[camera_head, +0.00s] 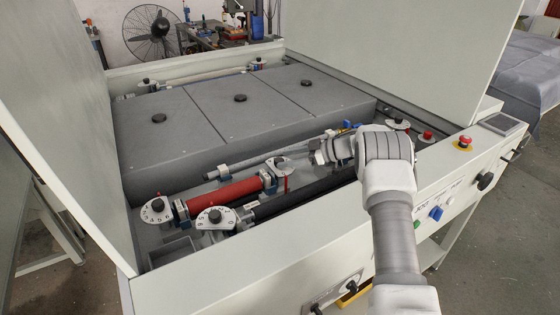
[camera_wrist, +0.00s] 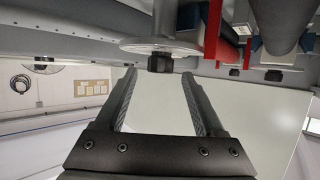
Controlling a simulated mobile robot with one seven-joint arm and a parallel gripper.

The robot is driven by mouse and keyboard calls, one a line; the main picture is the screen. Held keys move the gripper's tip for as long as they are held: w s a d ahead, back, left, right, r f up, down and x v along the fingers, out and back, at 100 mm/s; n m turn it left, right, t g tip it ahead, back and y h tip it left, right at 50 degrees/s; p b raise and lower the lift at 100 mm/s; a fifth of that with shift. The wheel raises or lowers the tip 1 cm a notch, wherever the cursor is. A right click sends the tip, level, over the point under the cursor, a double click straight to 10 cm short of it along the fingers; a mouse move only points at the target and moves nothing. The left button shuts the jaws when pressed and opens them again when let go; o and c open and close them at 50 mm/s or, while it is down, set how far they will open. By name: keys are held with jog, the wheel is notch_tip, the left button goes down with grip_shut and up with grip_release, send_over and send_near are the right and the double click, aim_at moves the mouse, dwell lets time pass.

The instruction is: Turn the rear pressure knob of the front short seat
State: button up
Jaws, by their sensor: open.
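A white dial disc with a dark knob (camera_head: 281,161) sits at the right end of the short red roller (camera_head: 225,194) in the head view. The wrist view shows a white disc (camera_wrist: 150,46) with a black knob (camera_wrist: 160,62) beneath it, roughly centred just ahead of the fingertips. My gripper (camera_head: 304,157) is beside that dial, on its right. Its two fingers (camera_wrist: 159,76) are spread apart and nothing is held between them. I cannot tell whether the fingers touch the knob.
Grey cover panels (camera_head: 240,100) with black knobs fill the middle. A long black roller (camera_head: 305,198) lies in front. Raised lid panels (camera_head: 55,95) flank the open bay. A red stop button (camera_head: 464,141) and screen (camera_head: 503,123) are at right.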

jog(key=v, duration=0.8)
jog(key=shift+d, duration=0.25)
jog(key=shift+s+r, duration=0.1)
jog(key=shift+r, duration=0.05)
